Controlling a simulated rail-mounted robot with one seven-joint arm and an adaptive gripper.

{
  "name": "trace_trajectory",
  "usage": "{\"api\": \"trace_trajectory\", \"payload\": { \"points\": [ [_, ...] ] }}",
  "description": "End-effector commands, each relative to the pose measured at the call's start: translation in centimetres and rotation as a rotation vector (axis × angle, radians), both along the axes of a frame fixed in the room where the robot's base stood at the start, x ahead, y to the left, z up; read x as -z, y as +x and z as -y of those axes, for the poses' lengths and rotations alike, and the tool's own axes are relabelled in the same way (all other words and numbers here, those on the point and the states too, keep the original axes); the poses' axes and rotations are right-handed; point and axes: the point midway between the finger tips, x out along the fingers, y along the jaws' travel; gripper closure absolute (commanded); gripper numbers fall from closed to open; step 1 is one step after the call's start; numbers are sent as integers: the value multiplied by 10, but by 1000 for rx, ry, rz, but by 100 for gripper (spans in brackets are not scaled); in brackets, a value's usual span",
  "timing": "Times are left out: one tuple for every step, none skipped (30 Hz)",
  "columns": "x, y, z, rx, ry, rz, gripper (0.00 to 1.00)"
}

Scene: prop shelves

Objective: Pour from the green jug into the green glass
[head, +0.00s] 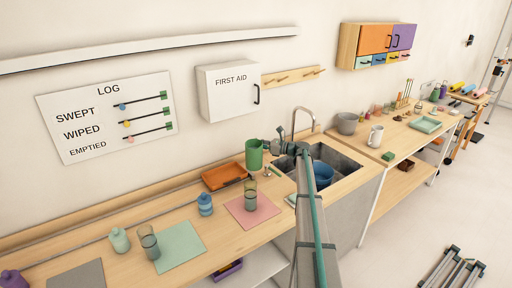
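The green jug (254,155) is upright near the back of the counter, left of the sink. My gripper (270,147) is at its right side, by the handle. The fingers are too small and too overlapped to show whether they are closed on it, and I cannot tell whether the jug rests on the counter. One tinted, see-through glass (250,197) stands upright on a pink mat (267,213) in front of the jug. A similar glass (149,243) stands by the left edge of a green mat (182,250). Both look dull grey-olive; I cannot tell which is green.
An orange tray (223,184) lies left of the jug. A blue bottle (205,205) and a pale green bottle (119,240) stand farther left. The sink (345,160) with a tap (296,119) and blue bowl (323,174) is right. My arm crosses before the sink.

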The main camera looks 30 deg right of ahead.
Motion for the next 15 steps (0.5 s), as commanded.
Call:
{"api": "trace_trajectory", "payload": {
  "points": [
    [-1,-2,-2,0,-2,8,100],
    [-2,-3,-2,0,-6,13,100],
    [-2,-4,-3,0,-11,20,100],
    [-3,-5,-4,1,-16,28,100],
    [-3,-6,-5,1,-22,35,100],
    [-4,-8,-6,1,-28,46,100],
    [-5,-9,-7,0,-34,52,100],
    [-6,-11,-8,0,-41,62,100],
    [-7,-12,-9,0,-49,73,100],
    [-8,-13,-9,0,-54,82,100],
    [-10,-15,-10,0,-61,91,100],
    [-11,-16,-12,0,-69,103,100],
    [-12,-17,-12,0,-75,111,100],
    [-14,-19,-13,1,-81,120,100],
    [-15,-20,-14,1,-89,132,100]
  ]
}}
